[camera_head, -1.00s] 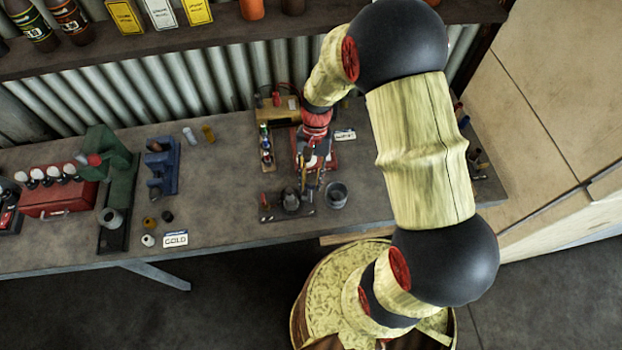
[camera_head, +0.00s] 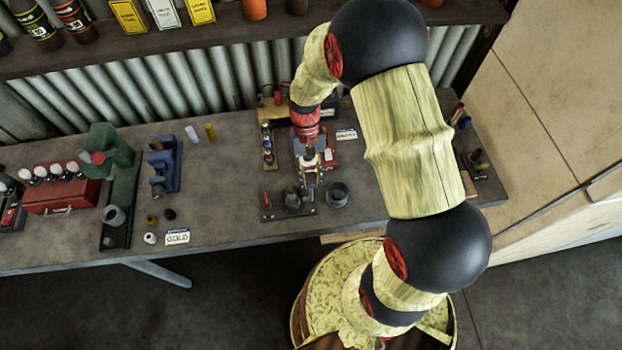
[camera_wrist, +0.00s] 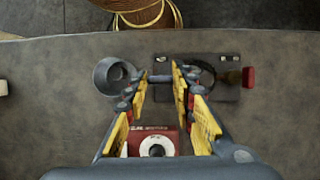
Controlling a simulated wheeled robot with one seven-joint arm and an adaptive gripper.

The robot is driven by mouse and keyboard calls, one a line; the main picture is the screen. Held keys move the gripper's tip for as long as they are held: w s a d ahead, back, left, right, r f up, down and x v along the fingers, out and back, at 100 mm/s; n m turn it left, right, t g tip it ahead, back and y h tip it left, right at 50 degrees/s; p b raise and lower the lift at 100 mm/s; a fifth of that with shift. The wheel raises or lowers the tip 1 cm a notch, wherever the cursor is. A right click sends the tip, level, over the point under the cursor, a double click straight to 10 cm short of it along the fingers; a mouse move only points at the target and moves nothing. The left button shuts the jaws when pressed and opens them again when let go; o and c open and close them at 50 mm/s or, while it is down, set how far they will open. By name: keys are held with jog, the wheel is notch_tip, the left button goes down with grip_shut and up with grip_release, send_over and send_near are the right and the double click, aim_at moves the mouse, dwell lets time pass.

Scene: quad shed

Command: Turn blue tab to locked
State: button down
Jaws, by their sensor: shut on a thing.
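My gripper (camera_head: 311,184) points down over the bench between the red box and the dark tray. In the wrist view its yellow-padded fingers (camera_wrist: 160,75) close in on a small blue-grey piece (camera_wrist: 160,79) at their tips. Its colour is dull, and I cannot tell for sure that it is the blue tab. The red box (camera_wrist: 133,143), with a pale label and a round white knob with a dark centre (camera_wrist: 156,147), shows between the fingers. No locked marking can be read. The fingers hide part of the spot below them.
A grey cup (camera_head: 337,195) stands beside the dark tray (camera_wrist: 225,93), which holds a round dark part and a red-ended piece (camera_wrist: 248,77). Small bottles (camera_head: 267,145) stand left of the red box. A blue tool (camera_head: 163,165) and a green one (camera_head: 122,185) stand farther left.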

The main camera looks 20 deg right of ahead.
jog(key=c, duration=1.6)
grip_release()
jog(key=shift+o, duration=0.6)
jog(key=v, duration=1.2)
